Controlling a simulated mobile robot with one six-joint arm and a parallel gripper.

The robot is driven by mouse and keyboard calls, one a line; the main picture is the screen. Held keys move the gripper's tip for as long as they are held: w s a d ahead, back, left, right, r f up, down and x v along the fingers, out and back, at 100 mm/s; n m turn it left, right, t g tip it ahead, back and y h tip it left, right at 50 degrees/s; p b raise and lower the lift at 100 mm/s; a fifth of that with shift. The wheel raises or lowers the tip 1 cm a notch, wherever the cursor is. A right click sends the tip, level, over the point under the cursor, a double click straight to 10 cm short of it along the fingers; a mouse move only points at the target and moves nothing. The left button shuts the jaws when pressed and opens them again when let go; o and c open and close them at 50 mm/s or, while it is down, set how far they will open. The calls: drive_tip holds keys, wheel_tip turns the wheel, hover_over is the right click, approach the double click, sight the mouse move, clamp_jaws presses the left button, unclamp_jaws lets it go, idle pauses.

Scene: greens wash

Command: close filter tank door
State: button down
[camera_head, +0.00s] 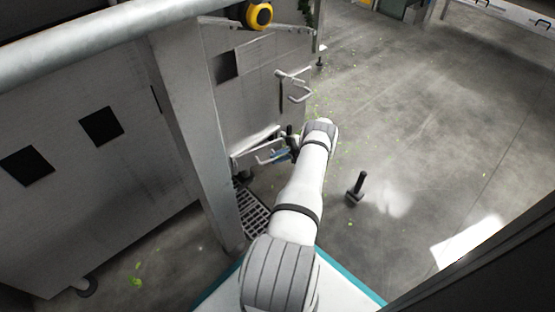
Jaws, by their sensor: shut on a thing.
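The filter tank looks like the grey metal cabinet (238,100) left of my arm. A lighter panel (252,141) low on its face, which looks like its door, carries a pale bar handle (266,160). My gripper (287,150) is at the right end of this handle and shut on it. My own wrist partly hides the jaws and the contact. The panel seems to stick out a little from the cabinet face, but its exact angle is hard to tell. A second handle (298,88) projects from the cabinet higher up.
A grey post (190,130) and a thick rail (90,42) stand close on the left. A floor grate (252,213) lies below the panel. A black upright peg (357,186) stands on the floor to the right. Green leaf scraps are scattered; the floor (430,120) at right is mostly free.

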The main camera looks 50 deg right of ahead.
drive_tip(key=shift+a+f, duration=0.35)
drive_tip(key=shift+f, duration=0.15)
drive_tip(key=c, duration=1.5)
unclamp_jaws()
drive_tip(key=shift+d, duration=0.15)
drive_tip(key=shift+d+r, duration=0.1)
drive_tip(key=shift+r, duration=0.1)
wheel_tip(320, 180, up, 10)
drive_tip(key=p, duration=0.5)
